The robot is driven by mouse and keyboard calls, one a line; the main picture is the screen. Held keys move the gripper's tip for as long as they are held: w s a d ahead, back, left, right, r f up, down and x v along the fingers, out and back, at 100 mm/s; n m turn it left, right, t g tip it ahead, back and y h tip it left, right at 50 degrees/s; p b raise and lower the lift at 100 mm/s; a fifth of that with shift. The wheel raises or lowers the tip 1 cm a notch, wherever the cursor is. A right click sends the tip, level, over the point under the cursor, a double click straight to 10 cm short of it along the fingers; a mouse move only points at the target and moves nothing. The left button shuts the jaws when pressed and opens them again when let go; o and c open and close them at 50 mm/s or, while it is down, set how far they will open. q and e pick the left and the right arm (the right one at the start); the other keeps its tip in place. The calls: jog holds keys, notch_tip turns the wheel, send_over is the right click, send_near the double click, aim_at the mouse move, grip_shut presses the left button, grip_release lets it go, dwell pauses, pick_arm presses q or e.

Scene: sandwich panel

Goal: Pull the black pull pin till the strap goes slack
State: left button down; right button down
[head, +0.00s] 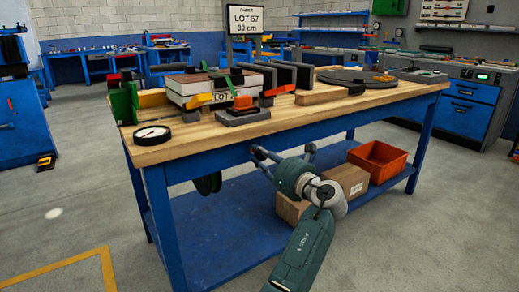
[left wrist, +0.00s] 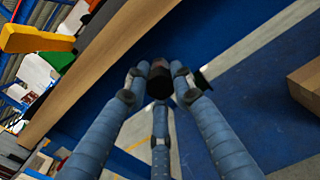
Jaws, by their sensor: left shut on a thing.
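My left gripper (head: 283,152) is low in front of the bench, just below the tabletop's front edge. In the left wrist view its fingers (left wrist: 160,82) close around a short dark cylinder with a reddish-brown end. This looks like the black pull pin (left wrist: 159,85); in the head view the gripper hides it. A dark loop (head: 208,183) hangs below the bench's front edge. My right gripper is not in view.
The wooden bench top (head: 180,148) carries a round gauge (head: 152,135), orange clamps, dark blocks and a grey disc (head: 357,77). On the blue lower shelf (head: 215,225) stand cardboard boxes (head: 347,180) and an orange bin (head: 377,160). The floor in front is clear.

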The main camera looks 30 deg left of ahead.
pick_arm(q)
jog(key=shift+d, duration=0.15)
jog(key=c, duration=1.5)
grip_release()
jog(key=shift+o, duration=0.2)
jog(key=shift+d, duration=0.1)
jog(key=v, duration=0.7)
jog(key=shift+d, duration=0.2)
jog(key=shift+s, duration=0.15)
